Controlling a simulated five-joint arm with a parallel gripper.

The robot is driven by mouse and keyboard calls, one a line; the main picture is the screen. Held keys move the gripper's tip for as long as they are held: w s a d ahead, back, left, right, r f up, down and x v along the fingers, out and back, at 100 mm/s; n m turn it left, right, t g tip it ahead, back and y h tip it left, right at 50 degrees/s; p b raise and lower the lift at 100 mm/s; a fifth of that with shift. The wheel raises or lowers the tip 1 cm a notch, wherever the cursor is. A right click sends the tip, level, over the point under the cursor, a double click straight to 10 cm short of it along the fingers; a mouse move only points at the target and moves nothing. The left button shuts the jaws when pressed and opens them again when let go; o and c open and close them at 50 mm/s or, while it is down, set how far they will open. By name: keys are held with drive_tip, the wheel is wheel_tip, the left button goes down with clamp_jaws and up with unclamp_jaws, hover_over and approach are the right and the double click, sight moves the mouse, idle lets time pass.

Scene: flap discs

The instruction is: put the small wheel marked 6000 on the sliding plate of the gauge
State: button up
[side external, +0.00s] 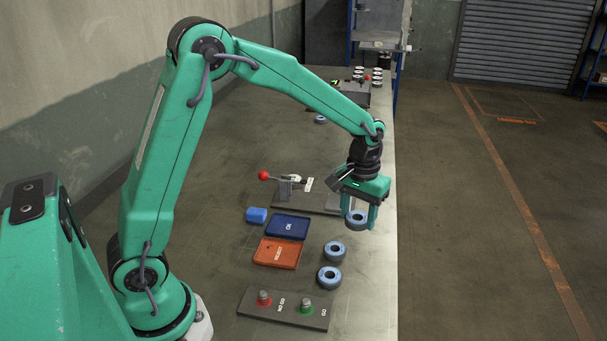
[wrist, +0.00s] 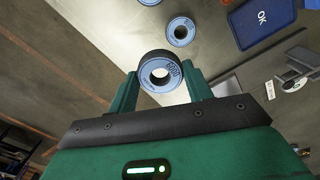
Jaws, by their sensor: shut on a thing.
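My gripper (side external: 358,212) is shut on a small blue-faced wheel (side external: 357,219) with a dark rim and holds it above the bench near its right edge. In the wrist view the wheel (wrist: 160,72) sits between both fingers, and its face carries a mark that looks like 6000. The gauge (side external: 298,188), with a red ball on its lever, stands on a grey base plate (side external: 318,203) to the left of and behind the held wheel. Part of the gauge also shows at the right of the wrist view (wrist: 295,78). I cannot make out its sliding plate clearly.
Two similar wheels (side external: 334,251) (side external: 329,278) lie in front of my gripper; another (side external: 320,119) lies farther back.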

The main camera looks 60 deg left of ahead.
drive_tip(key=w+a+f+n, duration=0.1)
drive_tip(key=w+a, duration=0.2)
drive_tip(key=a, duration=0.2)
drive_tip(key=w+a+n, duration=0.1)
drive_tip(key=w+a, duration=0.2)
drive_tip(key=a, duration=0.3)
drive_tip(key=w+a+f+n, duration=0.1)
drive_tip(key=w+a+n, duration=0.1)
drive_tip(key=a, duration=0.3)
drive_tip(key=shift+w+a+f, duration=0.35)
drive_tip(key=shift+w+a, duration=0.05)
drive_tip(key=shift+w, duration=0.2)
drive_tip(key=shift+w+a+f+n, duration=0.15)
drive_tip(key=shift+a+n, duration=0.15)
drive_tip(key=shift+a, duration=0.3)
drive_tip(key=shift+f, duration=2.3)
drive_tip(key=shift+f, duration=0.65)
drive_tip(key=o, duration=1.1)
drive_tip(key=shift+c, duration=0.2)
